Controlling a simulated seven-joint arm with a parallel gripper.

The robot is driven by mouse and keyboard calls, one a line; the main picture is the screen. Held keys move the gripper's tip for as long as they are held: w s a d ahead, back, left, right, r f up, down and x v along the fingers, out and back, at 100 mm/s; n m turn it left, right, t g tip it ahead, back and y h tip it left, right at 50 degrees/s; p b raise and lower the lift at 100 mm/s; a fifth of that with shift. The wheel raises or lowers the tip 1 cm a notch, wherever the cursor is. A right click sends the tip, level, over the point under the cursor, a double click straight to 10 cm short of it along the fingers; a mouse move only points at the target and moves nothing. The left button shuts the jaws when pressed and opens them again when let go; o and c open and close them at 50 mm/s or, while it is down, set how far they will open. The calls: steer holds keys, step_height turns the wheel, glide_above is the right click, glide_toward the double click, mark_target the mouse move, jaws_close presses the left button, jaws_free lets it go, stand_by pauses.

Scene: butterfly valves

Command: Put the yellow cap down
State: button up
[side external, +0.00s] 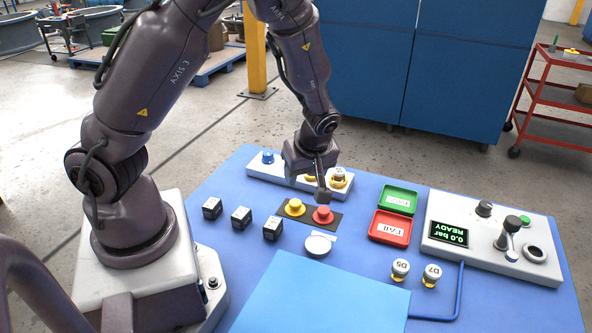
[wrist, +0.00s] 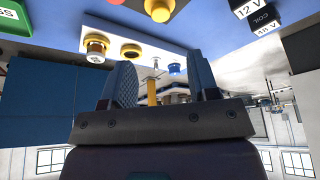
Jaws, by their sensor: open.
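A yellow cap (side external: 295,207) sits upright on a small black mat (side external: 309,224), left of a red cap (side external: 322,215). In the wrist view the yellow cap (wrist: 159,9) shows at the top edge, cut off. My gripper (side external: 321,190) is open above the back edge of the mat, beside the caps and in front of the white rack (side external: 262,174). In the wrist view my gripper's fingers (wrist: 162,85) stand wide apart with no cap between them.
The rack holds a blue-topped part (side external: 267,156) and yellow-ringed valve parts (side external: 338,177). Green (side external: 398,199) and red (side external: 390,228) trays lie right, near a control box (side external: 500,243). Small black blocks (side external: 242,217) stand left. A white round dish (side external: 317,245) lies in front.

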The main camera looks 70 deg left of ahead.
steer(key=s+d+r+m+t+h, duration=0.1)
steer(key=s+d+r+m+t, duration=0.1)
steer(key=r+m, duration=0.4)
steer(key=s+d+r+m+t+h, duration=0.1)
steer(key=s+d+r+m, duration=0.3)
steer(key=r, duration=0.5)
steer(key=s+d+r+m+t+h, duration=0.2)
steer(key=s+d+r+m, duration=0.1)
steer(key=s+r+m, duration=0.3)
steer(key=shift+r+m+t, duration=0.3)
steer(key=shift+r+m, duration=0.6)
steer(key=shift+m, duration=0.1)
